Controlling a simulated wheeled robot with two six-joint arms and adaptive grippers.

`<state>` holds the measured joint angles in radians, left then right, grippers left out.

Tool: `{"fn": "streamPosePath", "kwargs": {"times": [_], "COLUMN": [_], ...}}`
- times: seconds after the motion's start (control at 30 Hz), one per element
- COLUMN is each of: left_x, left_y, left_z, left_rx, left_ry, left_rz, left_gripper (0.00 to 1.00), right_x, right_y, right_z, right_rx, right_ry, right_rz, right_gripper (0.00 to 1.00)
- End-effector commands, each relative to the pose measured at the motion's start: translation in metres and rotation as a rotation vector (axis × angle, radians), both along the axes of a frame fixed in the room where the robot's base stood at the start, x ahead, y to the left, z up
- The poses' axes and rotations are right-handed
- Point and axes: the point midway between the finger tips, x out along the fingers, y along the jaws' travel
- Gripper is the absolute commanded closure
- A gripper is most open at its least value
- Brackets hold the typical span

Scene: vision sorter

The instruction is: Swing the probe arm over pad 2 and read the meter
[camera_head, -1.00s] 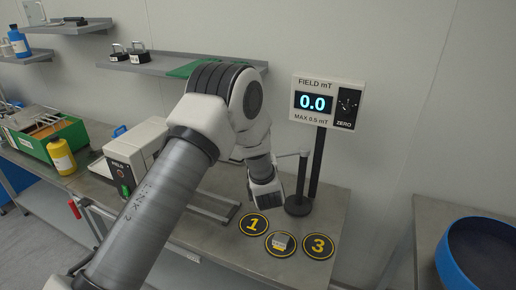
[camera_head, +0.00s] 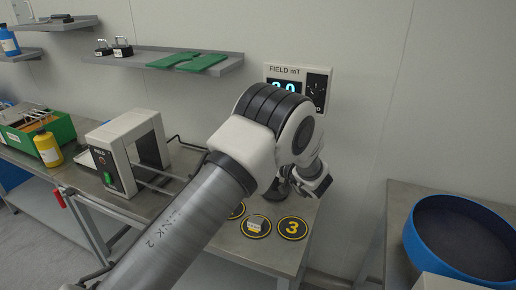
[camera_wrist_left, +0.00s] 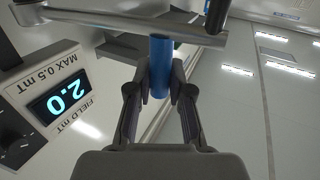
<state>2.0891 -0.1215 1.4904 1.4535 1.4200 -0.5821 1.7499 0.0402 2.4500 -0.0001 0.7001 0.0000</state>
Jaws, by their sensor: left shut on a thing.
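The field meter (camera_head: 318,78) stands at the back of the bench, partly hidden by my left arm. In the wrist view the meter display (camera_wrist_left: 62,101) reads 2.0. My left gripper (camera_head: 318,186) is beside the dark probe stand (camera_head: 283,187), mostly hidden in the head view. In the wrist view my left gripper (camera_wrist_left: 160,92) is shut on the blue handle (camera_wrist_left: 160,60) hanging from the metal probe arm (camera_wrist_left: 110,21). A small grey block (camera_head: 254,219) sits on the middle pad (camera_head: 256,233), left of pad 3 (camera_head: 293,228). Pad 1 (camera_head: 237,211) is partly covered by my arm.
A white boxy device (camera_head: 125,150) with a metal frame stands left on the bench. A yellow bottle (camera_head: 47,148) and a green crate (camera_head: 60,130) are farther left. A blue round bin (camera_head: 412,245) is at the right. A shelf (camera_head: 140,61) hangs above.

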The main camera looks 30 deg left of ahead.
Motion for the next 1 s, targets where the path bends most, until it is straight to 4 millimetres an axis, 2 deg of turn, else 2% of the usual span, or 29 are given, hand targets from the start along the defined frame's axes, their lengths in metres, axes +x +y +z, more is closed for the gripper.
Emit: {"fn": "streamPosePath", "kwargs": {"times": [0.6, 0.63, 0.7, 1.0], "left_x": [0.0011, 0.0011, 0.0011, 0.001], "left_y": [0.0, 0.0, 0.0, -0.0008], "left_z": [-0.0016, -0.0016, -0.0013, 0.0], "left_rx": [-0.003, -0.003, -0.003, 0.0], "left_ry": [0.002, 0.002, 0.002, 0.0], "left_rz": [-0.002, -0.002, -0.002, -0.002], "left_gripper": [1.0, 0.77, 0.55, 0.55], "right_x": [0.0, 0.0, 0.0, 0.0], "right_y": [0.0, 0.0, 0.0, 0.0], "right_z": [-0.0015, -0.0014, -0.0014, -0.0012], "right_rx": [0.0, 0.0, 0.0, 0.0], "right_ry": [0.0, 0.0, 0.0, 0.0], "right_rz": [0.0, 0.0, 0.0, 0.0], "right_gripper": [0.6, 0.6, 0.6, 0.6]}}
